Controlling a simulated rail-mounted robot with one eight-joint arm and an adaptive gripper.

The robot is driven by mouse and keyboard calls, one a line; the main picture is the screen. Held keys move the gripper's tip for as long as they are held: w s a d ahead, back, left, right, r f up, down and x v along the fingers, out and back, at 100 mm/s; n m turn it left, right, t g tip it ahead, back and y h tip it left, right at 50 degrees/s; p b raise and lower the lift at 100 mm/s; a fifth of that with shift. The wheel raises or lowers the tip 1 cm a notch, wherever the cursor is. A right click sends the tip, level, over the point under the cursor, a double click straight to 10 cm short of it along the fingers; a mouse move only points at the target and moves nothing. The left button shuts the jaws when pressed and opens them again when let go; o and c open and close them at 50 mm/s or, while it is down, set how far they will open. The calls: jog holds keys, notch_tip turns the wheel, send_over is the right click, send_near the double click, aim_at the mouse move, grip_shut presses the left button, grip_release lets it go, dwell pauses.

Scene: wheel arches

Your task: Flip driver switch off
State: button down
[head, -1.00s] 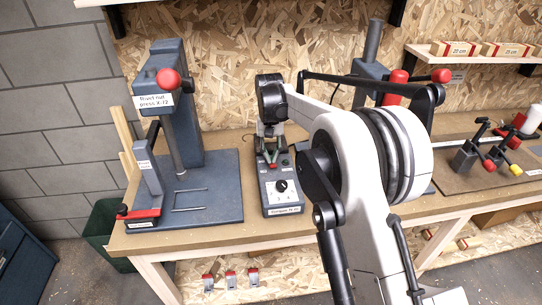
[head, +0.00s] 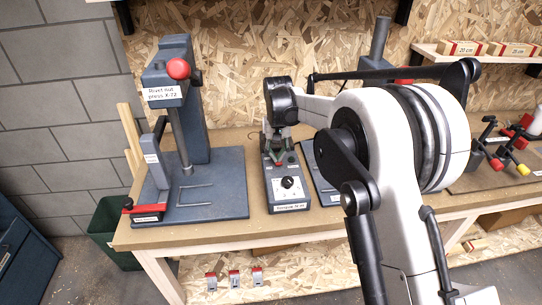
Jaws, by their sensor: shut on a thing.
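The driver's grey control box (head: 284,201) stands on the bench in the middle of the head view. It has a black dial on a white plate (head: 288,184) and a label on its front. My gripper (head: 278,160) points down at the far end of the box top, behind the dial. Its fingers are shut on a small part there, which appears to be the driver switch. The switch is mostly hidden by the fingers, so its position cannot be told. Green shows at the fingertips.
A rivet nut press (head: 180,90) with a red knob stands to the left on the wooden bench (head: 270,228). My arm covers much of the bench to the right. Red- and yellow-tipped clamps (head: 507,155) stand at the far right. A shelf (head: 490,57) with boxes hangs above.

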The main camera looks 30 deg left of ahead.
jog(key=shift+w, duration=0.1)
jog(key=shift+w+a, duration=0.5)
jog(key=shift+r, duration=0.1)
jog(key=shift+w+r, duration=0.1)
jog(key=shift+r, duration=0.05)
notch_tip(320, 180, up, 14)
jog(key=w+a, duration=0.1)
jog(key=shift+w+a+f, duration=0.2)
dwell(0.3)
